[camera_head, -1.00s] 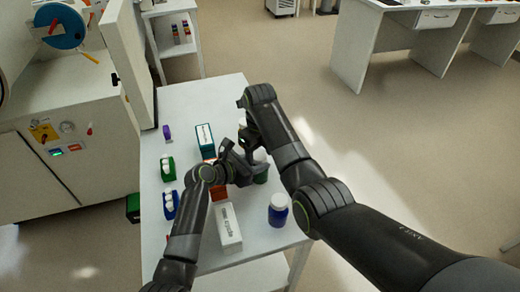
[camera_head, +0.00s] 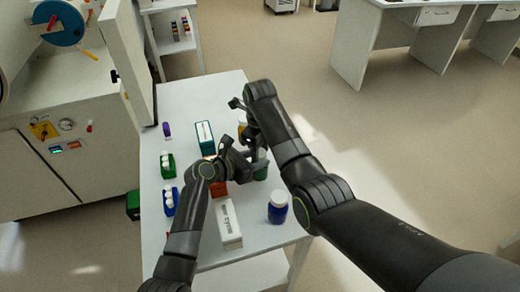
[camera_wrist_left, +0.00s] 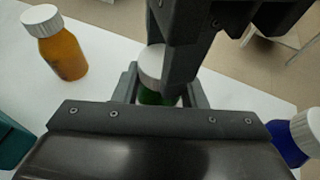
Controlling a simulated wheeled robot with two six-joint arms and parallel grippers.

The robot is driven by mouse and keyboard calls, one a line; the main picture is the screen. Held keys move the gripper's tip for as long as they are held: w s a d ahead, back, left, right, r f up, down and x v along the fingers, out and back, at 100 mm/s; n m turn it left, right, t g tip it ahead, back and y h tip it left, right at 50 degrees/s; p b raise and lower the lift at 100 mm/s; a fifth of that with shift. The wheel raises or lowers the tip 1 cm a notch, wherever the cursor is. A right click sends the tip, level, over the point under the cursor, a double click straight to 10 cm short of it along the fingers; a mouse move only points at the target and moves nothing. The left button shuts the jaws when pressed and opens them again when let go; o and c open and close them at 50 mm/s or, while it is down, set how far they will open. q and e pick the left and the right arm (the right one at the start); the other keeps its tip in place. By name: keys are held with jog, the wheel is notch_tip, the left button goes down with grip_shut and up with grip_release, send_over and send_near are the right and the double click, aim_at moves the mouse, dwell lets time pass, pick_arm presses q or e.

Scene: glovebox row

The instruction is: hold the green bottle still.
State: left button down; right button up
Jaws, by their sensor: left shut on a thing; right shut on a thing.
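The green bottle (camera_head: 261,172) with a white cap (camera_wrist_left: 153,62) stands upright near the table's right edge. My left gripper (camera_wrist_left: 160,92) is shut around its green body, with one jaw on each side. It shows from the left in the head view (camera_head: 255,166). My right gripper (camera_head: 254,146) comes from above and is shut on the white cap. Its dark fingers (camera_wrist_left: 178,60) hide part of the cap in the left wrist view. Most of the bottle's body is hidden by my grippers.
An orange bottle (camera_wrist_left: 62,52) stands close behind. A blue bottle (camera_head: 278,209) stands nearer the front edge. A white box (camera_head: 229,226), a red box and a teal box (camera_head: 205,138) stand left. Small coloured racks (camera_head: 168,166) line the left side.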

jog(key=shift+s+a, duration=0.1)
jog(key=shift+a, duration=0.05)
jog(key=o, duration=1.1)
notch_tip(320, 180, up, 4)
jog(key=shift+r, duration=0.15)
jog(key=shift+c, duration=0.2)
jog(key=shift+r+m, duration=1.2)
jog(key=shift+r, duration=0.1)
jog(key=shift+c, duration=0.2)
jog(key=shift+r+m, duration=0.35)
jog(key=shift+m, duration=0.15)
jog(key=shift+f, duration=3.85)
